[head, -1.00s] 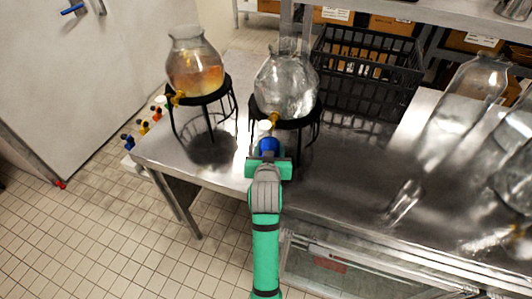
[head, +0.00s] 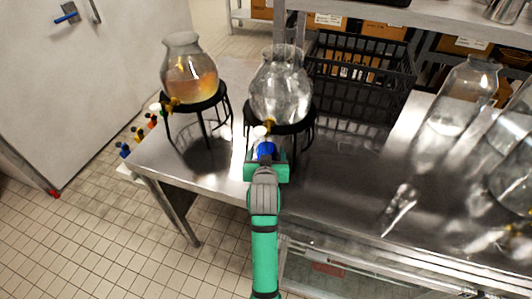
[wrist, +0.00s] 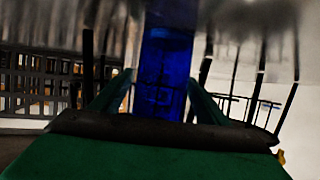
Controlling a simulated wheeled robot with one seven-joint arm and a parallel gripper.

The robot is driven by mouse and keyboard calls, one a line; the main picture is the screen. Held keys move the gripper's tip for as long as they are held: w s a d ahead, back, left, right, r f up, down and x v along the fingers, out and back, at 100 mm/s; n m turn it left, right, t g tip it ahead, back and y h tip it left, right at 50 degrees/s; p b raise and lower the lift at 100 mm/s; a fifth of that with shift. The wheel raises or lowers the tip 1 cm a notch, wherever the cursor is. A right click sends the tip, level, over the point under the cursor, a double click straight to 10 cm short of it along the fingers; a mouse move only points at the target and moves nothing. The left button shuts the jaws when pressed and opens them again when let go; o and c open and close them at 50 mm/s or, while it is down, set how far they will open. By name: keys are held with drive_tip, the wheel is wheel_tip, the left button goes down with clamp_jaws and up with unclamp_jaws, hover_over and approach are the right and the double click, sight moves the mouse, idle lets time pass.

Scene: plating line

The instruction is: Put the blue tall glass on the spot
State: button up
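The blue tall glass (wrist: 163,75) stands upright between the two green fingers of my gripper (wrist: 160,100) in the wrist view. In the head view, a small part of the blue glass (head: 266,150) shows just past my gripper (head: 267,168). The fingers appear closed against its sides. It is in front of the clear glass dispenser (head: 280,88) on its black stand (head: 282,128), close to the tap. The glass's base is hidden behind my gripper. I cannot make out a marked spot.
A second dispenser with orange liquid (head: 190,80) stands at the left. A black crate (head: 355,85) is behind. Large clear jars (head: 462,92) stand at the right. The metal table (head: 345,185) has free room right of my gripper.

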drive_tip(key=v, duration=1)
drive_tip(key=shift+s+r, duration=0.2)
drive_tip(key=shift+s, duration=0.1)
